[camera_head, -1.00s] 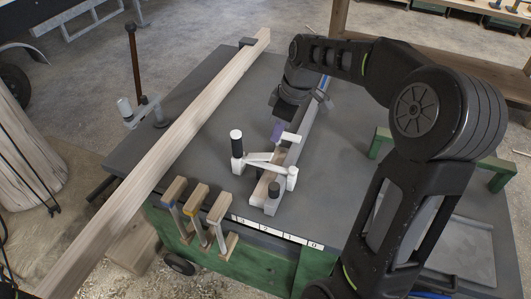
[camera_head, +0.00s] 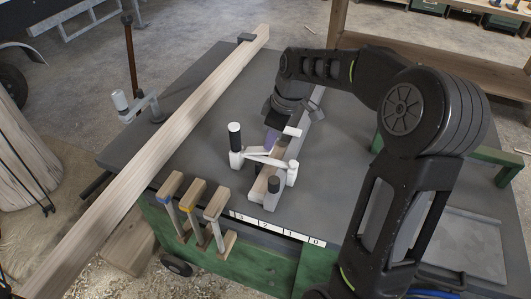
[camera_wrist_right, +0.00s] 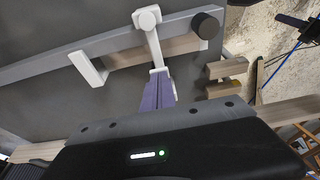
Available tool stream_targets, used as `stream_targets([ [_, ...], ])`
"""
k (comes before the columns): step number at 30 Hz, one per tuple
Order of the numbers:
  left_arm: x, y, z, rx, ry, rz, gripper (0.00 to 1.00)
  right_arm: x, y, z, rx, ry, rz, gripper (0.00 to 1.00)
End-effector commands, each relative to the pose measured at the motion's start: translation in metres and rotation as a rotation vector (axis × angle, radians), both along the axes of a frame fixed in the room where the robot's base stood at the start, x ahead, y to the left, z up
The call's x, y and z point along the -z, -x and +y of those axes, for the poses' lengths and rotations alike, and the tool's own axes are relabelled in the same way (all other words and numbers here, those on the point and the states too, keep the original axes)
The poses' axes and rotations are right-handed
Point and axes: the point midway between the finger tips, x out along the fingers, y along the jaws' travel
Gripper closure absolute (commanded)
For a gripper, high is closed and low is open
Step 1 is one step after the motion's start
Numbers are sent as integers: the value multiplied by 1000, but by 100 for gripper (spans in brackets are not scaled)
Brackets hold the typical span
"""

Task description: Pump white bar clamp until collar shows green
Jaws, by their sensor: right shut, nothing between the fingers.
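The white bar clamp (camera_head: 264,159) sits on the grey table, with a black-capped upright (camera_head: 235,137) at its left. A long grey bar (camera_head: 309,113) and a wood strip (camera_head: 262,183) run through it. My right gripper (camera_head: 272,139) is shut with nothing between its purple fingers, just behind the clamp's white arm. In the right wrist view the fingers (camera_wrist_right: 158,91) point at the white arm (camera_wrist_right: 153,42), close to or touching it; I cannot tell which. No green shows on the clamp, and I cannot make out its collar. My left gripper is out of view.
A long wooden beam (camera_head: 150,165) lies across the table's left side. Several small clamps with wooden blocks (camera_head: 195,198) hang at the front edge, left of a numbered strip (camera_head: 278,229). A grey tray (camera_head: 465,245) lies at the right. My right arm spans the right side.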

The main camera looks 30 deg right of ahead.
Motion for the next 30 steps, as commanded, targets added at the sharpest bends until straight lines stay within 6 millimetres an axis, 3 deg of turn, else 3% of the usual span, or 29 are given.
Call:
stream_targets([
  [14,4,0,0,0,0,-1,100,5,-1,1,0,-1,1,100],
  [23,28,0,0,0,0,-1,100,35,-1,1,0,0,1,100],
  [30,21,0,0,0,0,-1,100,27,2,-1,1,0,1,100],
])
